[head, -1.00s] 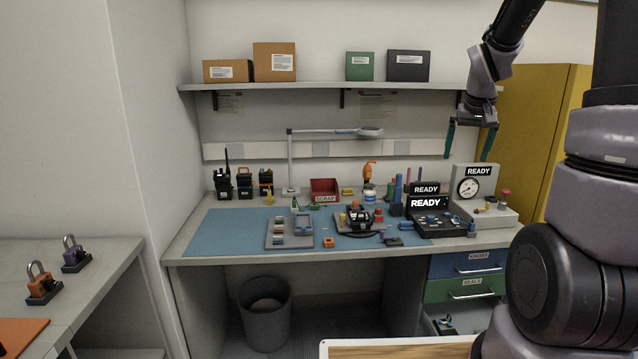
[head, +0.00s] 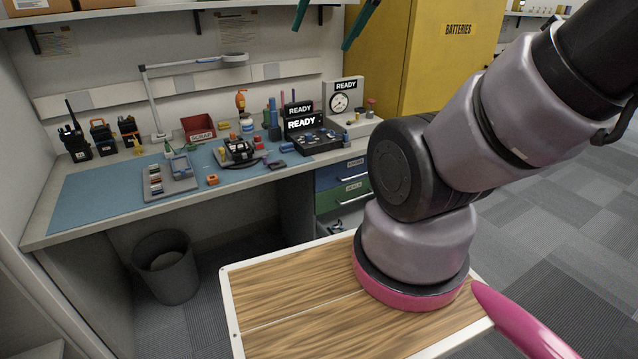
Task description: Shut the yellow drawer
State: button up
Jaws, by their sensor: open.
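The drawer stack stands under the right end of the workbench. A blue drawer (head: 338,174) and a green drawer (head: 340,195) look shut. Below them a lower drawer (head: 322,224) is pulled out, with its pale inside and some dark items showing. Its front is hidden behind my arm and base, so I cannot see whether it is the yellow one. My gripper (head: 321,38) shows only as two teal fingers at the top edge. They are spread apart and empty, above the back of the bench and well above the drawers.
The workbench (head: 75,205) holds radios, a scrap bin (head: 198,129), a lamp and READY testers (head: 310,138). A yellow batteries cabinet (head: 425,60) stands behind right. A waste bin (head: 167,268) is under the bench. Carpet at right is clear.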

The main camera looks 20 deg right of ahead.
aim_at(351, 215)
jog(key=k+j+z, duration=0.15)
jog(key=z, duration=0.3)
jog(key=k+j+z, duration=0.15)
jog(key=j+z, duration=0.25)
jog(key=k+z, duration=0.2)
jog(key=z, duration=0.25)
jog(key=i+j+z, duration=0.25)
jog(key=j+z, duration=0.3)
jog(key=i+j+z, duration=0.25)
jog(key=k+j, duration=0.1)
